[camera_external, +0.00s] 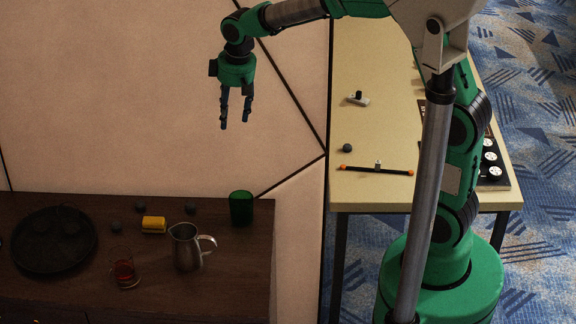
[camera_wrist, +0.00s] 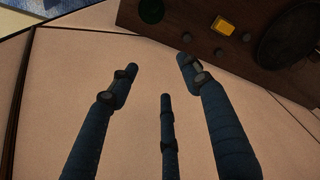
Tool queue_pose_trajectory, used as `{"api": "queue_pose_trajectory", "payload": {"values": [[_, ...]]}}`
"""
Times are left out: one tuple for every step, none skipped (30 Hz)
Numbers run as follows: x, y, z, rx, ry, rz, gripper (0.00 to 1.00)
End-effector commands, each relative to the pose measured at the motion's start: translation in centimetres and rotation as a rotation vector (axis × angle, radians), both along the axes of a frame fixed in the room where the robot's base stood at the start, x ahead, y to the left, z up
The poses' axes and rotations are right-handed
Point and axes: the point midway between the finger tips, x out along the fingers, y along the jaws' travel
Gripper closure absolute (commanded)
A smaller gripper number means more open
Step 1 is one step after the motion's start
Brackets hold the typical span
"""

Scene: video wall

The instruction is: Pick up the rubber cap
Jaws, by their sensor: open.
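Small dark round pieces that look like rubber caps lie in several places, and I cannot tell which one is the task's cap. One dark round piece (camera_external: 347,148) is on the pale table. Others lie on the dark cabinet top, among them a dark piece (camera_external: 190,208) right of the yellow block and a dark piece (camera_external: 117,227) left of it. The wrist view also shows small dark pieces (camera_wrist: 246,37) near that block. My gripper (camera_external: 235,119) is open and empty, in the air above and behind the cabinet; its fingers (camera_wrist: 158,76) show apart in the wrist view.
The pale table (camera_external: 375,125) holds a black bar with orange ends (camera_external: 376,169).

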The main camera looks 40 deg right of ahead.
Motion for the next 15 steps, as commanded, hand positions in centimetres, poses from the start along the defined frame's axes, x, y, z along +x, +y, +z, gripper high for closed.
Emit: {"api": "queue_pose_trajectory", "payload": {"values": [[1.1,0.8,-1.4,-0.004,0.015,0.014,0.52],[1.6,1.3,-2.0,-0.007,0.022,0.022,0.52],[2.3,1.9,-3.0,-0.01,0.031,0.033,0.52],[2.9,2.3,-3.7,-0.012,0.038,0.041,0.52],[3.4,2.8,-4.5,-0.014,0.045,0.049,0.52],[4.1,3.3,-5.4,-0.016,0.052,0.059,0.52],[4.6,3.8,-6.2,-0.019,0.06,0.067,0.52],[5.1,4.3,-7.0,-0.021,0.066,0.074,0.52],[5.7,4.9,-8.1,-0.024,0.076,0.084,0.52],[6.1,5.3,-8.9,-0.027,0.082,0.092,0.52],[6.5,5.8,-9.7,-0.028,0.089,0.099,0.52],[7.1,6.3,-10.9,-0.032,0.098,0.11,0.52],[7.4,6.8,-11.6,-0.034,0.103,0.117,0.52],[7.7,7.2,-12.5,-0.036,0.11,0.125,0.52],[8.2,7.8,-13.4,-0.038,0.116,0.134,0.52]]}}
